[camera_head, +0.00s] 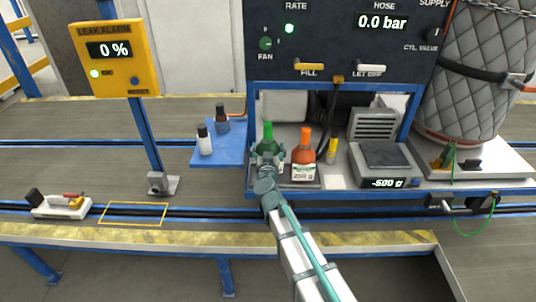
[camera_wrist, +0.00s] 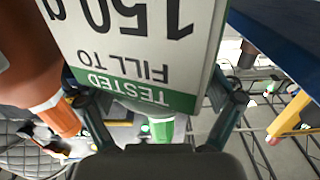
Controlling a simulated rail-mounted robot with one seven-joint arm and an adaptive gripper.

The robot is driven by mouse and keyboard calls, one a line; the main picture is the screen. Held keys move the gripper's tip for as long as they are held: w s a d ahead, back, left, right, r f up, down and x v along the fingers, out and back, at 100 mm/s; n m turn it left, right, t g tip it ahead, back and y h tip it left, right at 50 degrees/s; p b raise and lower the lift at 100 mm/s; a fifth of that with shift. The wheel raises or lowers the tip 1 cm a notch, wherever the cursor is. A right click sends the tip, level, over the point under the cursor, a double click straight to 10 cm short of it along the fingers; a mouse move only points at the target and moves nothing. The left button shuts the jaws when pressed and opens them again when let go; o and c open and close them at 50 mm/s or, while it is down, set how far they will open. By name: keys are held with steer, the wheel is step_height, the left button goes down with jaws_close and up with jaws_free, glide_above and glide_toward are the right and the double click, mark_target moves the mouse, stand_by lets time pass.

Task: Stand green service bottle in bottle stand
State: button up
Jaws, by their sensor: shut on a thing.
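The green service bottle (camera_head: 267,134) is in my gripper (camera_head: 268,157), upright at the front left of the bench unit. Its green neck shows above the fingers; its base is hidden by my gripper and arm. In the wrist view its white and green label (camera_wrist: 130,45) fills the upper middle, between the two fingers of my gripper (camera_wrist: 160,108). A dark low tray (camera_head: 314,185), possibly the bottle stand, lies under the orange bottle. I cannot tell whether the green bottle's base touches the tray.
An orange bottle (camera_head: 304,158) stands close to the right of the green bottle; it also shows in the wrist view (camera_wrist: 32,62). A yellow tube (camera_head: 332,150) and a scale (camera_head: 384,163) are further right. A blue mat (camera_head: 216,156) with two small bottles lies left.

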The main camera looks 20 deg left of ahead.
steer(key=shift+f, duration=1.05)
steer(key=o, duration=1.5)
